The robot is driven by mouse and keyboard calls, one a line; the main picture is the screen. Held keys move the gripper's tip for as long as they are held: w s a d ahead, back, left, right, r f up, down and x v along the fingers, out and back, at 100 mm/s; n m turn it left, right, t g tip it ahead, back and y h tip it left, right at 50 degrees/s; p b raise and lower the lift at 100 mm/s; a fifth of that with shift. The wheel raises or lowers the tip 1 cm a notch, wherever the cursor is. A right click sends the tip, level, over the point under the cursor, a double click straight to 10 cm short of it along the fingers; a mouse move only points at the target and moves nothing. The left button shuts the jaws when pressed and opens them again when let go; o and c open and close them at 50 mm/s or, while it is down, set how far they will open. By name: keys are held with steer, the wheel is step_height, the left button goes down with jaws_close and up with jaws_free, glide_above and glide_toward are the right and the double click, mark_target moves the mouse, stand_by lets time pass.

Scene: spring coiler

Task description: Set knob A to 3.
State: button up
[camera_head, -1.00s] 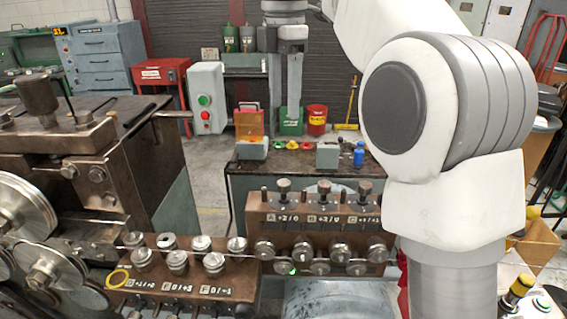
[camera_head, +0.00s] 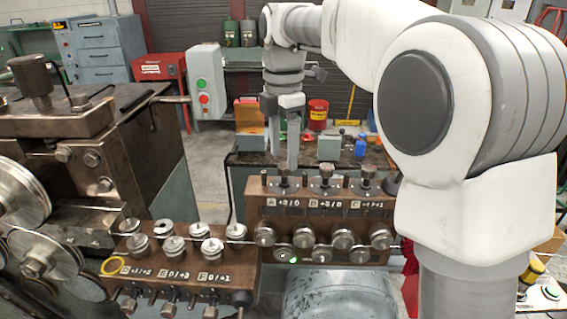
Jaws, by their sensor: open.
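Knob A (camera_head: 283,185) is the leftmost of three dark knobs on top of the rear brown block (camera_head: 315,224), above the white label "A" (camera_head: 284,202). The small reading beside that letter is blurred; I cannot read it surely. My gripper (camera_head: 284,157) points down over knob A. Its two grey fingers are open, with a gap between them. The right finger comes down close to the knob and hides part of its top. I cannot tell whether they touch.
Knob B (camera_head: 326,180) and knob C (camera_head: 368,180) stand just right of knob A. Steel rollers (camera_head: 343,239) line the block's front. A second block (camera_head: 185,268) with labels D, E and F is at the front left. A dark table (camera_head: 240,158) stands behind.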

mark_target(284, 175)
steer(key=shift+f, duration=1.2)
jaws_close()
